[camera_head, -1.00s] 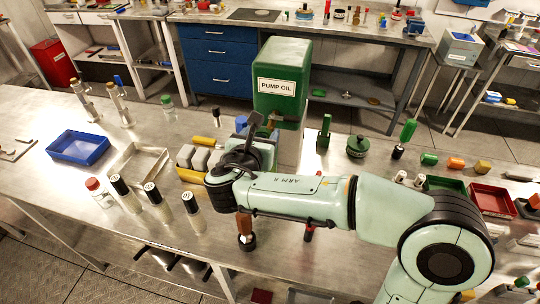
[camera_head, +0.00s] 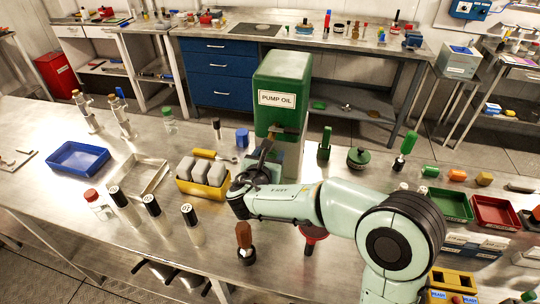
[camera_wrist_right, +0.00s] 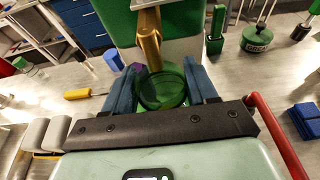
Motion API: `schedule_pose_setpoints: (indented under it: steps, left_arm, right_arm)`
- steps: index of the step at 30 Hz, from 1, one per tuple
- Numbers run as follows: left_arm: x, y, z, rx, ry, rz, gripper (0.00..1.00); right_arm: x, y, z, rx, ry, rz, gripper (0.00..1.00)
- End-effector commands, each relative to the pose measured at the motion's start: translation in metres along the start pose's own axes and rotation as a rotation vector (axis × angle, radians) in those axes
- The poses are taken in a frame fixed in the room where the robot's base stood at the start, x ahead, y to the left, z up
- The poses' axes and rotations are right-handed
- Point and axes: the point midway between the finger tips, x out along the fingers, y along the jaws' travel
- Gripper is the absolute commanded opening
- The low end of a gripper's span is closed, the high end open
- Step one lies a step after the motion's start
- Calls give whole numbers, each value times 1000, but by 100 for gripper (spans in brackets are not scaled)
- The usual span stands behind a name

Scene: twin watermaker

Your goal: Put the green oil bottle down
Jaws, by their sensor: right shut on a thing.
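The green oil bottle (camera_wrist_right: 160,90) is translucent green and sits between the two blue fingers of my right gripper (camera_wrist_right: 162,88) in the right wrist view. A brass tap (camera_wrist_right: 149,38) is just above and beyond the bottle; I cannot tell if they touch. In the head view my right gripper (camera_head: 264,158) is in front of the green tank marked PUMP OIL (camera_head: 280,85), above the bench (camera_head: 195,262). The bottle is mostly hidden there by my gripper and wrist. The bottle's base and its height above the bench cannot be seen. My left gripper is not in view.
A yellow tray of grey blocks (camera_head: 203,186) stands left of my right gripper. Black-capped bottles (camera_head: 155,215) and a blue tray (camera_head: 78,158) are further left. A brown-handled tool (camera_head: 245,240) stands in front. Green (camera_head: 450,205) and red (camera_head: 495,212) bins lie right.

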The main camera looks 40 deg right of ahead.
Motion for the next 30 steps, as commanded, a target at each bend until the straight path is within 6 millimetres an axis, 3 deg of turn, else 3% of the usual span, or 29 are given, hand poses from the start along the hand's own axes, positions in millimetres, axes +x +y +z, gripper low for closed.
schedule_pose_setpoints:
  steps: [2, 5, 28, 29, 30]
  left_arm:
    - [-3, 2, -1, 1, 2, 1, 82]
    - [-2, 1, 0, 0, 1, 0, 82]
    - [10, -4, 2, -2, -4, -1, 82]
    - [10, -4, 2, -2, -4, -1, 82]
    - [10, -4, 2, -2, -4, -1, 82]
  right_arm:
    - [12, -1, 5, 0, -3, -2, 0]
    - [13, 0, -8, -2, -2, 1, 0]
    - [16, 0, -18, 1, -4, 1, 0]
    - [16, 0, -20, 0, -1, 0, 67]
    - [16, 0, -20, 0, -1, 0, 80]
